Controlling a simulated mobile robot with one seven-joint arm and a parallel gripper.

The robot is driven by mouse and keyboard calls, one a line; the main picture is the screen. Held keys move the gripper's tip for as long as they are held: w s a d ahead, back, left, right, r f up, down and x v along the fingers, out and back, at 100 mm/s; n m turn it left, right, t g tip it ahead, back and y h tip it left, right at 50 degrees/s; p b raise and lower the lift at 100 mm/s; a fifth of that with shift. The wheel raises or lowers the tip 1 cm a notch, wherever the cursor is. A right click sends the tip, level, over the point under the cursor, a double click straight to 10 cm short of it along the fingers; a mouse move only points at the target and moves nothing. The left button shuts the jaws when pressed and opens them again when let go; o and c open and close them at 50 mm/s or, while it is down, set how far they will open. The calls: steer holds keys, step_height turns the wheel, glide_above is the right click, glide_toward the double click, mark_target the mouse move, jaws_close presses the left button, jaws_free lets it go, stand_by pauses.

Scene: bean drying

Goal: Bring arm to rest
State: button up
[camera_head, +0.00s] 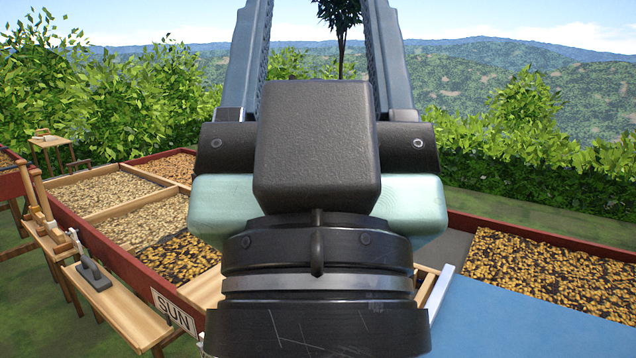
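My gripper (316,30) stands large in the middle of the view, pointing up, with its dark wrist at the bottom. Its two blue-grey fingers rise past the top edge, so their tips are out of view. The fingers are well apart, with a tree and sky showing between them. I see nothing held in the visible part of the gap. The gripper's body hides the middle of the scene.
A red-walled drying bed (85,237) with wooden dividers holds beans at left, with a SUN sign (173,311). A wooden bench (128,310) beside it bears a grey hand tool (94,275). At right are another red-edged bed (540,236) and a blue surface (520,325).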

step_height(320, 180, up, 14)
steer(key=p, duration=1.1)
steer(key=shift+f, duration=0.2)
steer(key=shift+c, duration=0.3)
